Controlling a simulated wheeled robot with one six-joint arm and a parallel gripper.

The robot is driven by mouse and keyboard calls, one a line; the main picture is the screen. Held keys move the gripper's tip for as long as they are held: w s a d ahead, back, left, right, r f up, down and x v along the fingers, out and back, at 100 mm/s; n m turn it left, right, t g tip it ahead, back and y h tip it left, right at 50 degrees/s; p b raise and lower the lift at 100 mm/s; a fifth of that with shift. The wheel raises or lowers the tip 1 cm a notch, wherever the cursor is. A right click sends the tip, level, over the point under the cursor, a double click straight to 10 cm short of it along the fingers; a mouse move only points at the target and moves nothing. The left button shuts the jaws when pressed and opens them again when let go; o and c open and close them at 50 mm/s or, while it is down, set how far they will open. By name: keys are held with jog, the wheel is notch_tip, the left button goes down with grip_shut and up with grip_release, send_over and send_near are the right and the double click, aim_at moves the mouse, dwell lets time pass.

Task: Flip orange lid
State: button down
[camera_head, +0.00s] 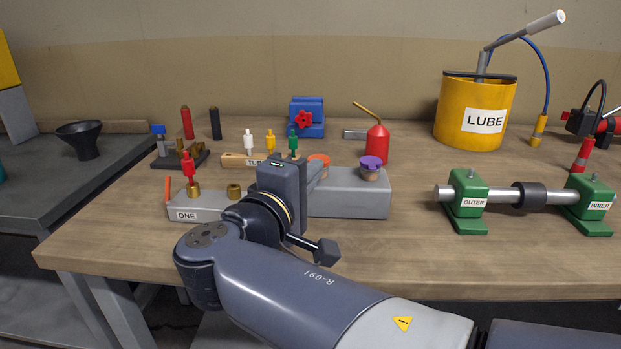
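The orange lid (318,159) shows just to the right of the top of my gripper (285,185), near the back left of a grey block (350,200). Its lower part is hidden by my gripper, so I cannot tell whether it is open or shut. My gripper is seen from behind, over the block's left end. Its fingertips are hidden, so I cannot tell whether they touch the lid. A purple lid (371,162) sits on a neck on the block's right part.
Green shaft supports (468,200) stand right.

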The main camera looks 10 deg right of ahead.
jog(key=shift+f, duration=0.1)
jog(key=c, duration=1.6)
grip_release()
jog(key=shift+c, duration=0.2)
jog(key=shift+p+v, duration=0.85)
jog(key=shift+v, duration=4.6)
jog(key=shift+w+d, duration=0.1)
jog(key=shift+w, duration=0.1)
jog(key=shift+b+x, duration=0.85)
jog(key=shift+x, duration=4.4)
jog(key=shift+s, duration=0.15)
